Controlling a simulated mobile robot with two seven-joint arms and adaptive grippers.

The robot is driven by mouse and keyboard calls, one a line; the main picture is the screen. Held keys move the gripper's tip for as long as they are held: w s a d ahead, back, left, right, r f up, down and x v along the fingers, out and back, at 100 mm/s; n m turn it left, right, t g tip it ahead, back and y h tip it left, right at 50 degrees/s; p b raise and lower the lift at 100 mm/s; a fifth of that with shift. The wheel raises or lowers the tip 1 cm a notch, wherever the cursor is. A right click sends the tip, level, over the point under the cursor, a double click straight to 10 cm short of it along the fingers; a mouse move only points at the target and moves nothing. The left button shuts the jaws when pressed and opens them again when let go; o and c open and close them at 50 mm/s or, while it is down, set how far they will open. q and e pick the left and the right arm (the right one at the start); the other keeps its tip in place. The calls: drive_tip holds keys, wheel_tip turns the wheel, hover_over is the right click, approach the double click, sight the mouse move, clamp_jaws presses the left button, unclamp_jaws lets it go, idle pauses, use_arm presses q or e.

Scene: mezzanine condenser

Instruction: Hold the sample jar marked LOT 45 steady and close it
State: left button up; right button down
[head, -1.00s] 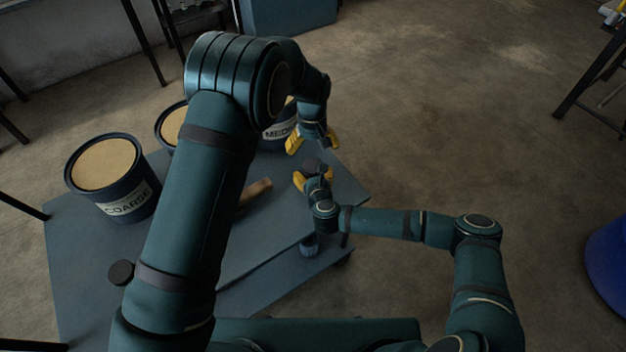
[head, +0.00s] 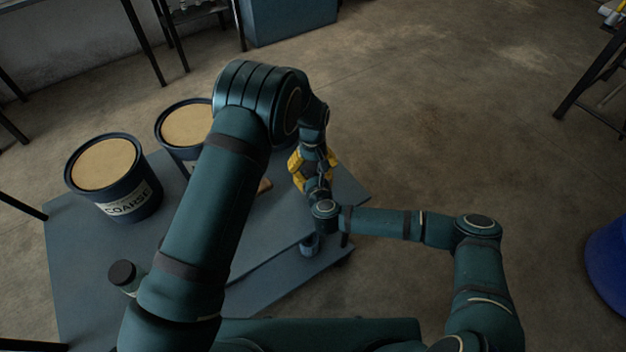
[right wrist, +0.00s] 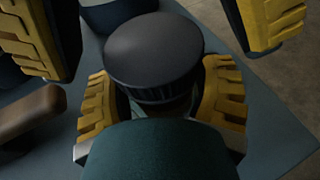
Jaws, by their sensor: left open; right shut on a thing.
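A jar with a dark round lid (right wrist: 153,50) stands upright in the right wrist view; little of its body shows, and no label is readable. My right gripper (right wrist: 160,108) is shut on the jar below the lid, a yellow pad on each side. My left gripper (head: 312,163) is open, directly over the right one in the head view. In the right wrist view its yellow fingers stand apart on either side of the lid, not visibly touching it. In the head view the grippers hide the jar. Whether the lid is seated cannot be told.
A second dark-lidded jar (head: 122,273) stands on the blue-grey table (head: 75,245), partly behind my left arm. A tub marked COARSE (head: 117,190) and another tub (head: 185,128) stand toward the back. A wooden handle (right wrist: 30,112) lies near the held jar.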

use_arm(q)
drive_tip(key=c, duration=1.3)
drive_tip(key=shift+m, duration=1.1)
drive_tip(key=o, duration=1.3)
wheel_tip(320, 180, up, 12)
use_arm(e)
unclamp_jaws()
